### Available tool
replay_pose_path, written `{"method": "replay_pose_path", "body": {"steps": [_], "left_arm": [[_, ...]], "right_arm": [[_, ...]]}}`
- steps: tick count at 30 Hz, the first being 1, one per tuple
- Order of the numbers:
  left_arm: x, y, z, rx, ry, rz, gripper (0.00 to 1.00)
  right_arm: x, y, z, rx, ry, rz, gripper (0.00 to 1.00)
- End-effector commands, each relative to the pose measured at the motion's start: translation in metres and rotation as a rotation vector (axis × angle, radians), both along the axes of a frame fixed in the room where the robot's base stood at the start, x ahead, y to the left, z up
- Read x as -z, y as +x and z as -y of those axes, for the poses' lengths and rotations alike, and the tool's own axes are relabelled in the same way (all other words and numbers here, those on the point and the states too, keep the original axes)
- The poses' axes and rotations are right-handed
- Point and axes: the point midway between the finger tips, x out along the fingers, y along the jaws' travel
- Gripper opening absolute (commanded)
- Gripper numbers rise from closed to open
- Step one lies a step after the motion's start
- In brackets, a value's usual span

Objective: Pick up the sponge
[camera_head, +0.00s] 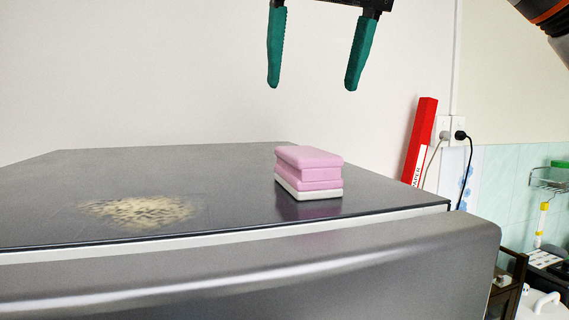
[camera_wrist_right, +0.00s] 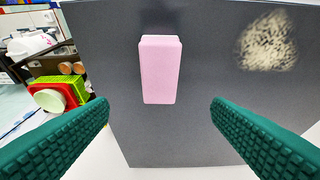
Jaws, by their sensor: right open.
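The sponge (camera_head: 309,172) is a pink block with a pale layer at its bottom and a groove along its side. It lies on the dark flat top (camera_head: 225,175), right of the middle. My right gripper (camera_head: 318,84) is open and empty, above the sponge and apart from it, with its green fingers pointing down. In the right wrist view the sponge (camera_wrist_right: 160,70) lies beyond the fingertips, between them and slightly left of their middle. My left gripper is in neither view.
A patch of pale crumbs or stain (camera_head: 138,211) marks the dark top left of the sponge. A red box (camera_head: 420,138) stands behind the right edge, near a wall socket (camera_head: 447,130) with plugged-in cables. The top around the sponge is clear.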

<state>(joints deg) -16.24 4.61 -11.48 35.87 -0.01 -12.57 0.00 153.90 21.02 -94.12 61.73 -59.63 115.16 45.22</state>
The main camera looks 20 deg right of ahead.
Motion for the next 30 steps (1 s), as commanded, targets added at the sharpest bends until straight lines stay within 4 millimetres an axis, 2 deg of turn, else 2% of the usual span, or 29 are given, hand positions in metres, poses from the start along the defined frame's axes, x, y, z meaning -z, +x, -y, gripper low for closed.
{"method": "replay_pose_path", "body": {"steps": [3,5,9,12,15,19,24,30], "left_arm": [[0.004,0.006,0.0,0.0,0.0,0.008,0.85],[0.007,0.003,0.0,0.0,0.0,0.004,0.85],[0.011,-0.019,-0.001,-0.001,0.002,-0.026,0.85],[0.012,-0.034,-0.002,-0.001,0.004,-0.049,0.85],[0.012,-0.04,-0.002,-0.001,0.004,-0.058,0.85],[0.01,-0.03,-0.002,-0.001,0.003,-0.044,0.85],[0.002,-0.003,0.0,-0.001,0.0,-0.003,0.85],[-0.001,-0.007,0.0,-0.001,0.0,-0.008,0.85]], "right_arm": [[0.011,0.003,-0.004,-0.008,-0.01,-0.003,0.73],[0.022,0.007,-0.004,-0.009,-0.008,-0.004,0.73],[0.045,0.018,-0.004,-0.009,-0.007,-0.004,0.73],[0.055,0.023,-0.004,-0.008,-0.008,-0.003,0.73],[0.061,0.026,-0.004,-0.006,-0.007,-0.001,0.73],[0.067,0.029,-0.004,-0.006,-0.007,-0.001,0.73],[0.085,0.039,-0.004,-0.008,-0.007,-0.004,0.73],[0.105,0.048,-0.004,-0.006,-0.007,-0.002,0.73]]}}
